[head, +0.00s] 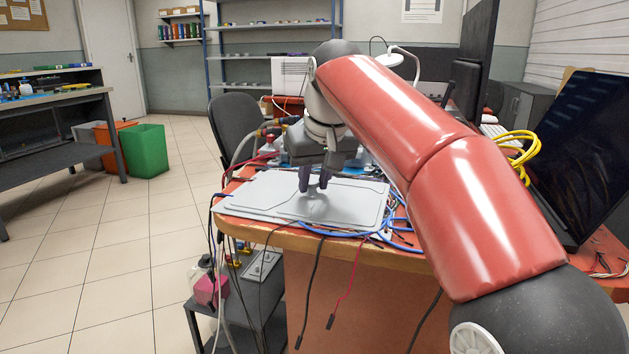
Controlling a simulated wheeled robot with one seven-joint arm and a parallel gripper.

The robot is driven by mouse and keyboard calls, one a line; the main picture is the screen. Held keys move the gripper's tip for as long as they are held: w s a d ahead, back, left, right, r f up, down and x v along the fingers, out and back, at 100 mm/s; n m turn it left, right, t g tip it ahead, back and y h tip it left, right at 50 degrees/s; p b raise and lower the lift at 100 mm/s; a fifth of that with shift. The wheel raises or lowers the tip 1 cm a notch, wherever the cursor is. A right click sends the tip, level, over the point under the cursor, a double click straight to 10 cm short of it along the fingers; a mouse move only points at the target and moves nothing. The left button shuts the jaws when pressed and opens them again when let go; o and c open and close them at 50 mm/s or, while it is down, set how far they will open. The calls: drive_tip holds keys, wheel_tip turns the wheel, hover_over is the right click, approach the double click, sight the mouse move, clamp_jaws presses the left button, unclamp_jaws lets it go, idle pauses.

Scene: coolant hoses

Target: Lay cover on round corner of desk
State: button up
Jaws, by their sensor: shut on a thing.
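The cover is a flat light grey panel (255,194) with rounded corners and a dark line along its border. It is over the near left end of the orange-brown desk (330,247), around the desk's round corner. My gripper (314,187) points down at the middle of the cover, with its dark fingers shut on a raised part of it. The fingers hide most of that grasped part. The cover looks about level; I cannot tell whether it rests on the desk or hangs just above it.
Blue, black and red cables (400,238) lie around the cover and hang over the desk's front edge. Hoses (262,140) stand behind it. A dark chair (237,125) is beyond the desk. A low dark cart (258,300) stands below left. The tiled floor at left is clear.

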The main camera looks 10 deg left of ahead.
drive_tip(key=o, duration=1)
drive_tip(key=shift+c, duration=0.2)
drive_tip(key=p+v, duration=0.4)
drive_tip(key=v, duration=0.8)
drive_tip(key=shift+p, duration=0.35)
